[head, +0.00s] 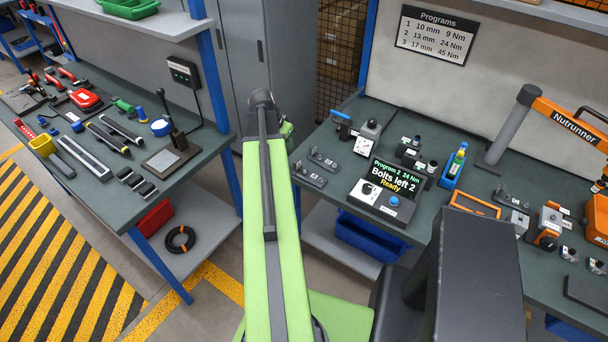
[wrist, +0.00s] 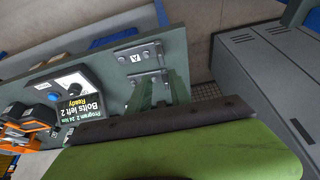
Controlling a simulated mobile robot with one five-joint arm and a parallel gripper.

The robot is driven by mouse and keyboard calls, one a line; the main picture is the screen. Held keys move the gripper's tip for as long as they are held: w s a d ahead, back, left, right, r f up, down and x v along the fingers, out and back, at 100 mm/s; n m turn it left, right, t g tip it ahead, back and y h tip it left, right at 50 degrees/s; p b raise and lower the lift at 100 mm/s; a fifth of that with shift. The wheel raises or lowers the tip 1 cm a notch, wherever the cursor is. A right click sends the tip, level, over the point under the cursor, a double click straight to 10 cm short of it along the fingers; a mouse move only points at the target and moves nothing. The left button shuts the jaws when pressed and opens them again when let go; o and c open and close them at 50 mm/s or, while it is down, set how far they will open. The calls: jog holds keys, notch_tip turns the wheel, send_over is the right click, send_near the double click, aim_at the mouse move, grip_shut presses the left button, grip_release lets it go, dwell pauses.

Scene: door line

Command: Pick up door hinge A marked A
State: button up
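A flat grey metal hinge part marked A (wrist: 137,57) lies on the dark bench top in the wrist view, with bolt holes beside its label. A second similar grey plate lies close beside it, nearer my gripper. Two such plates show in the head view, a farther one (head: 323,160) and a nearer one (head: 308,176); their letters are too small to read. In the head view my arm mostly hides the gripper.
A control box with a display reading "Bolts left 2" (head: 394,180) stands right of the plates. The right bench (head: 450,206) carries several fixtures and an orange Nutrunner arm (head: 562,120). The left bench (head: 203,155) holds tools. A grey cabinet (head: 240,50) stands behind.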

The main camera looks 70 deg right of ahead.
aim_at(295, 161)
jog(key=b+x, duration=1.1)
jog(key=x, duration=0.1)
jog(key=shift+w+a+f, duration=0.1)
jog(key=shift+a, duration=0.05)
jog(key=shift+f, duration=0.1)
jog(key=b+x, duration=0.4)
jog(key=x, duration=0.1)
jog(key=shift+d+b, duration=0.2)
jog(key=shift+b, duration=0.2)
jog(key=shift+c, duration=0.5)
grip_shut()
jog(key=shift+a, duration=0.15)
